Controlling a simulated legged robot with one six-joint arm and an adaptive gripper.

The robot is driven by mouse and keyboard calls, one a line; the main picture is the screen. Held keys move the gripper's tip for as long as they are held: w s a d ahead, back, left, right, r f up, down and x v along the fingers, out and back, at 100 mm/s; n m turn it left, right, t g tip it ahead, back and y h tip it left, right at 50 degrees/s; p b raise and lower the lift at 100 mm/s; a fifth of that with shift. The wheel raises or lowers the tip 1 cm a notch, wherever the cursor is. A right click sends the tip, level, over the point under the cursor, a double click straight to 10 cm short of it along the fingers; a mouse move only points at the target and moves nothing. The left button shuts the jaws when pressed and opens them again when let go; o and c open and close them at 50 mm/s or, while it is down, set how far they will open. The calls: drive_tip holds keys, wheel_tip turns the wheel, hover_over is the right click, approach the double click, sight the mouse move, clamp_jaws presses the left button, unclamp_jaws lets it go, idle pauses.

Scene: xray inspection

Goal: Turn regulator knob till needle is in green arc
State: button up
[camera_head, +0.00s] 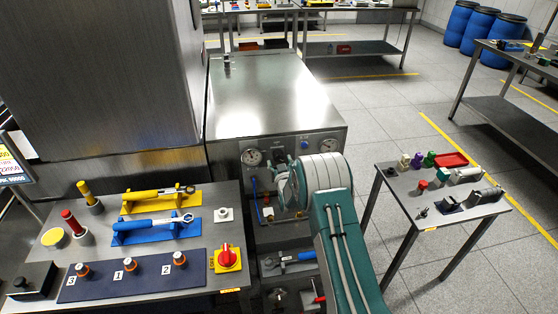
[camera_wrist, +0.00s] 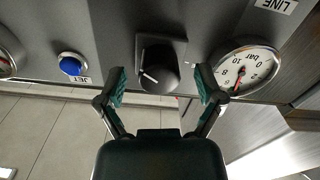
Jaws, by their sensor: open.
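The black regulator knob (camera_wrist: 158,68) with a white pointer line sits on the grey panel in the wrist view, which shows the panel upside down. My gripper (camera_wrist: 160,78) is open, its two fingertips apart on either side of the knob; I cannot tell whether they touch it. The round white bar gauge (camera_wrist: 248,66) is right of the knob, with a red needle near its lower rim; I cannot make out a green arc.
A blue JET button (camera_wrist: 70,65) and a second gauge (camera_wrist: 6,56) lie left of the knob. The steel cabinet (camera_head: 268,95) stands behind my arm. A bench with tools (camera_head: 228,213) is at left and a small side table (camera_head: 402,205) at right.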

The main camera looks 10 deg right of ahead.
drive_tip(key=shift+w, duration=0.45)
drive_tip(key=shift+c, duration=0.4)
drive_tip(key=c, duration=1.1)
drive_tip(key=shift+o, duration=0.2)
drive_tip(key=shift+m, duration=0.5)
drive_tip(key=o, duration=1.1)
drive_tip(key=shift+a, duration=0.1)
drive_tip(key=shift+o, duration=0.2)
drive_tip(key=s, duration=1.2)
